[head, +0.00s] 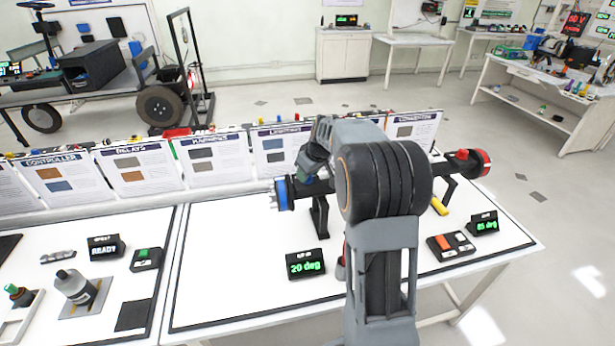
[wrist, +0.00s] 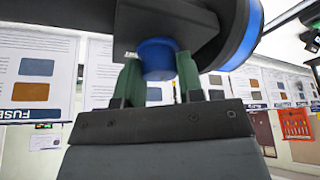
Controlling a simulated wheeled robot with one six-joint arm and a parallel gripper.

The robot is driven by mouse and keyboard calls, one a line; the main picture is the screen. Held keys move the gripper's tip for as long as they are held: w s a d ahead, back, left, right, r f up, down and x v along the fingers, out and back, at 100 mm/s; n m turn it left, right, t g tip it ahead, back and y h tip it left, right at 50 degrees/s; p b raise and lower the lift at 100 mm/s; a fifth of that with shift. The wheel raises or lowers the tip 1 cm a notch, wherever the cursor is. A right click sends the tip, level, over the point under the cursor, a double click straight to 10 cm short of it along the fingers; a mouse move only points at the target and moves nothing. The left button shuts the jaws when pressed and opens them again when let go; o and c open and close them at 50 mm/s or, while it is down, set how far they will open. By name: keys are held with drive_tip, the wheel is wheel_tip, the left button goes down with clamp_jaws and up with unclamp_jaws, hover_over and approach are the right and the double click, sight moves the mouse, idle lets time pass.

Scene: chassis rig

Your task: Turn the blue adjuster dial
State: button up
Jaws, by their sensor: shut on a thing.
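The blue adjuster dial (head: 281,194) is a blue-rimmed disc at the left end of a dark horizontal shaft on the rig in the head view. In the wrist view its blue rim (wrist: 243,35) is at upper right, beside a dark block with a short blue knob (wrist: 157,60). My gripper (wrist: 157,82) has its green fingers on both sides of this blue knob and is shut on it. In the head view my gripper (head: 305,177) is just right of the dial, partly hidden by my arm. A small display (head: 305,264) below reads 20 deg.
A red dial (head: 485,162) is at the shaft's right end, near a second display (head: 484,224) reading 85 deg. A box with red and white buttons (head: 451,246) sits at right. Upright panels (head: 217,158) stand behind. The white tabletop (head: 235,290) is clear at front left.

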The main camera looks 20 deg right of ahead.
drive_tip(key=shift+n+b, duration=0.3)
drive_tip(key=shift+n, duration=0.3)
drive_tip(key=shift+y, duration=0.3)
drive_tip(key=o, duration=0.9)
drive_tip(key=v, duration=1.3)
drive_tip(key=shift+w+r, duration=0.1)
drive_tip(key=shift+r, duration=0.4)
